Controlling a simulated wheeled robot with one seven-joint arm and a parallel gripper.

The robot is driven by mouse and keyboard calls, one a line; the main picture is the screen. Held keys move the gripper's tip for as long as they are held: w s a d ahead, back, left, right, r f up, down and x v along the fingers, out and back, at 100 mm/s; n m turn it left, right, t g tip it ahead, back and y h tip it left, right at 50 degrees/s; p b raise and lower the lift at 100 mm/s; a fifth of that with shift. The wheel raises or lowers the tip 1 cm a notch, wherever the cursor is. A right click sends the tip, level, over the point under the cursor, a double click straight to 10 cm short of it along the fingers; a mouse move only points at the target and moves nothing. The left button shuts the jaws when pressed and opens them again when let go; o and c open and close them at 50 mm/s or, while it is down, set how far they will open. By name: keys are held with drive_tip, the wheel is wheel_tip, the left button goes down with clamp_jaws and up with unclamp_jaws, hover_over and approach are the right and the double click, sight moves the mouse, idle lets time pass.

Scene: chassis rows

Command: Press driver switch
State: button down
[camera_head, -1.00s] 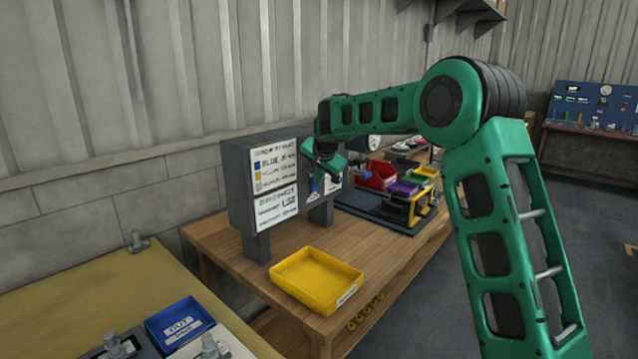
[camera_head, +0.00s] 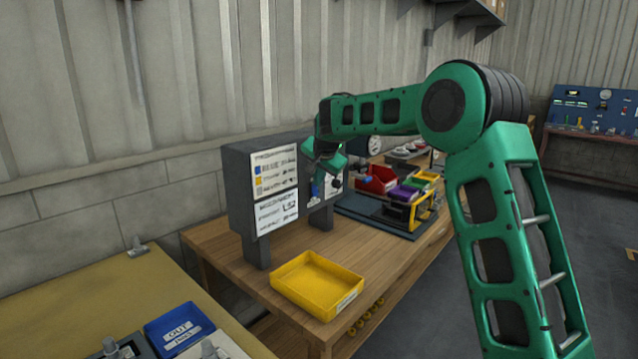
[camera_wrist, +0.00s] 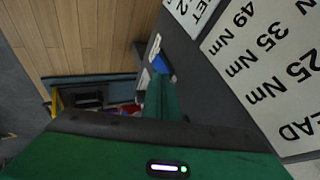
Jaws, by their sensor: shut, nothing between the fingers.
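The grey panel (camera_head: 240,190) with white label sheets stands upright at the back of the wooden bench. My gripper (camera_head: 316,187) is at the right part of the panel's front, fingers shut and empty, with a blue part at the tips. In the wrist view my gripper (camera_wrist: 161,72) reaches along the grey panel (camera_wrist: 210,85), whose torque labels fill the right side. A white plate with a small dark knob-like part shows just right of the gripper in the head view. I cannot tell which part is the driver switch, or whether the fingertips touch the panel.
A yellow tray (camera_head: 320,287) sits at the bench's front. Red (camera_head: 378,180) and purple (camera_head: 404,193) bins and a yellow-framed fixture (camera_head: 425,208) stand to the right on a dark mat. A blue OUT tray (camera_head: 178,330) lies on the left table. Bare bench lies between panel and tray.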

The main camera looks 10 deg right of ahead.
drive_tip(key=v, duration=1.2)
drive_tip(key=shift+d, duration=0.6)
drive_tip(key=s+d+f+n+g+h, duration=0.1)
drive_tip(key=s+d+f+g, duration=0.15)
drive_tip(key=s+d, duration=0.85)
drive_tip(key=s+d+f+n+g+h, duration=0.15)
drive_tip(key=s+d+f, duration=0.4)
drive_tip(key=s, duration=0.95)
drive_tip(key=s+f+g+y, duration=0.1)
drive_tip(key=s+f, duration=0.2)
drive_tip(key=s, duration=0.7)
drive_tip(key=s+d+f+g+y, duration=0.1)
drive_tip(key=s+f, duration=0.3)
drive_tip(key=s, duration=0.6)
drive_tip(key=s+d+f+g+y, duration=0.1)
drive_tip(key=s+f, duration=0.2)
drive_tip(key=s, duration=0.7)
drive_tip(key=shift+s+d+f+g, duration=0.25)
drive_tip(key=shift+s+f+g, duration=0.15)
